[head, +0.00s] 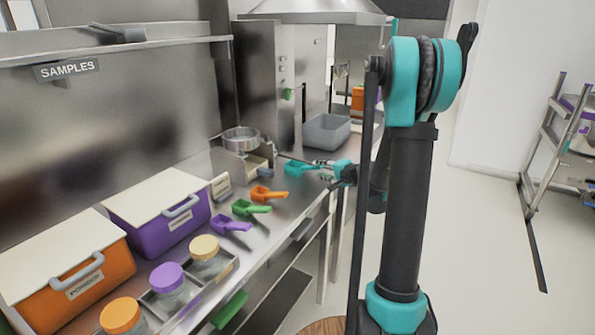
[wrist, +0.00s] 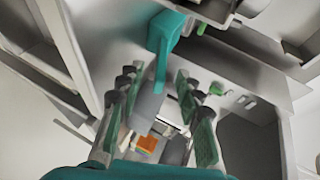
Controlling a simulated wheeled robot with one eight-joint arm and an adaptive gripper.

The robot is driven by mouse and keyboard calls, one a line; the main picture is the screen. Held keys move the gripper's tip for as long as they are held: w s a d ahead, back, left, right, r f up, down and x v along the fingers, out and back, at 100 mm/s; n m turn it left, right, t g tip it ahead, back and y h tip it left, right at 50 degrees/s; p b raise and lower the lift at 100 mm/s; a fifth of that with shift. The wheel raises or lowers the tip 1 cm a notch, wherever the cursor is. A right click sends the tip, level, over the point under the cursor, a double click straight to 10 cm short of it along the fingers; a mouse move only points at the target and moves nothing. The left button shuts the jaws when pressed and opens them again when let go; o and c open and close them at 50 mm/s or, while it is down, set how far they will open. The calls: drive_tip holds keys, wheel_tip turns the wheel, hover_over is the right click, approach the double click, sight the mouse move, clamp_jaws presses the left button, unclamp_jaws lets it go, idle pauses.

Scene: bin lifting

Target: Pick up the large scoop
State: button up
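A teal scoop (head: 298,168), apparently the largest of the row, lies at the far end of the steel counter. It also shows in the wrist view (wrist: 168,32), with its handle pointing back toward my gripper. My gripper (head: 323,170) is beside the handle end at the counter's front edge. In the wrist view my gripper (wrist: 158,80) is open, with one finger on each side of the handle and gaps visible. I cannot tell how level the fingers are with the handle. Orange (head: 268,194), green (head: 250,208) and purple (head: 230,224) scoops lie nearer along the counter.
A grey bin (head: 326,131) stands beyond the teal scoop. A metal pot (head: 240,139) is behind the scoops. Lidded purple (head: 160,220) and orange (head: 70,285) bins and several jars stand nearer on the counter. The floor to the right is clear up to a rack (head: 565,140).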

sight(314, 166)
drive_tip(key=x, duration=0.5)
drive_tip(key=shift+w+d+r, duration=0.1)
drive_tip(key=shift+r, duration=0.05)
clamp_jaws()
